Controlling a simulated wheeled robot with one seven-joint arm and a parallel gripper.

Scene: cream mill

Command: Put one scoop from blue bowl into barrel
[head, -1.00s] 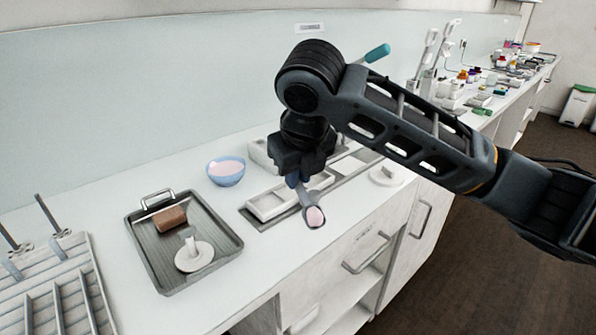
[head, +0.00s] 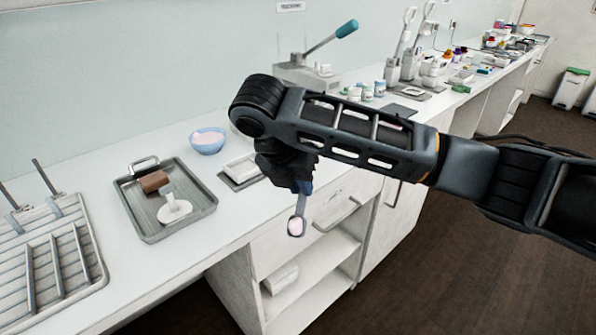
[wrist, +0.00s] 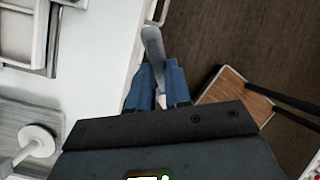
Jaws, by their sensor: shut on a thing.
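My gripper (head: 304,186) is shut on a grey scoop (head: 292,236), which hangs below it in front of the counter's front edge. Pale pink cream (head: 296,226) lies in the scoop's bowl. In the wrist view, the blue fingers (wrist: 158,86) are close together around the handle of the scoop (wrist: 153,42). The blue bowl (head: 208,148) stands upright on the counter, left of my gripper, with pink cream inside. I cannot make out a barrel in either view.
A grey tray (head: 145,228) with a brown block (head: 153,182) and a white knobbed disc (head: 175,211) lies left of the bowl. A teal-handled press (head: 305,75) stands behind my arm. A wood-topped piece (wrist: 238,92) stands over the floor in the wrist view.

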